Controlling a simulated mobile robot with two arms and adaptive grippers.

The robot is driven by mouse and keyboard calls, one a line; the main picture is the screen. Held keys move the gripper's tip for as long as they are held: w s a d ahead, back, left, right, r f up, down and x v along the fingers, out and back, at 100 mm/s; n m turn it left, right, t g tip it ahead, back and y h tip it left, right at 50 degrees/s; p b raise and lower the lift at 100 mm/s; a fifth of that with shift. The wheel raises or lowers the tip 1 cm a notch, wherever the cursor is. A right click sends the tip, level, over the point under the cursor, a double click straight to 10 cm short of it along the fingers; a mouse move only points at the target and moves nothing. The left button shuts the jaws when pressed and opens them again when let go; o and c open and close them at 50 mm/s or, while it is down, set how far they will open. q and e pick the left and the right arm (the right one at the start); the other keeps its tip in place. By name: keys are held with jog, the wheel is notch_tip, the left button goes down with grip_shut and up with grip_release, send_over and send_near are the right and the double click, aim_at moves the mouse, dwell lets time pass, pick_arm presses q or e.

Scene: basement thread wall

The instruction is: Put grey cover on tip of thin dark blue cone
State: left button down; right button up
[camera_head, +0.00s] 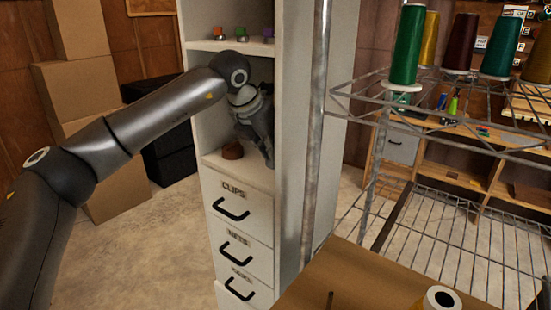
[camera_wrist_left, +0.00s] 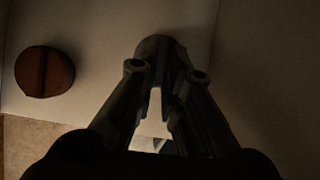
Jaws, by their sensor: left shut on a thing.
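My left gripper (camera_head: 266,150) reaches into the open middle compartment of the white cabinet (camera_head: 210,180), pointing down close to the shelf floor. In the left wrist view its fingers (camera_wrist_left: 166,72) are shut on a dark, rounded piece (camera_wrist_left: 160,46), apparently the grey cover; the dim light hides its colour. In the head view the fingers and arm hide the held piece. I cannot pick out a thin dark blue cone in either view. My right gripper is not in view.
A red-brown cap (camera_head: 232,150) lies on the same shelf, left of the fingers; it also shows in the left wrist view (camera_wrist_left: 45,72). Small coloured caps (camera_head: 241,33) sit one shelf higher. A metal post (camera_head: 318,120) and wire rack with thread cones (camera_head: 407,45) stand right.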

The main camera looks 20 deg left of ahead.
pick_arm(q)
jog(key=shift+w+r+p, duration=0.3)
jog(key=shift+r+p, duration=0.3)
jog(key=shift+r, duration=0.05)
jog(key=shift+s+a+b, duration=0.25)
jog(key=shift+s+b, duration=0.5)
jog(key=shift+s, duration=0.05)
jog(key=s+b, duration=0.1)
jog(key=s+a, duration=0.1)
jog(key=s+b, duration=0.1)
jog(key=s, duration=0.1)
jog(key=shift+a+b, duration=0.25)
jog(key=shift+b, duration=0.1)
jog(key=s+a+b, duration=0.2)
jog(key=s+b, duration=0.2)
jog(key=s, duration=0.3)
jog(key=shift+s+a+r, duration=0.15)
jog(key=shift+s+a, duration=0.25)
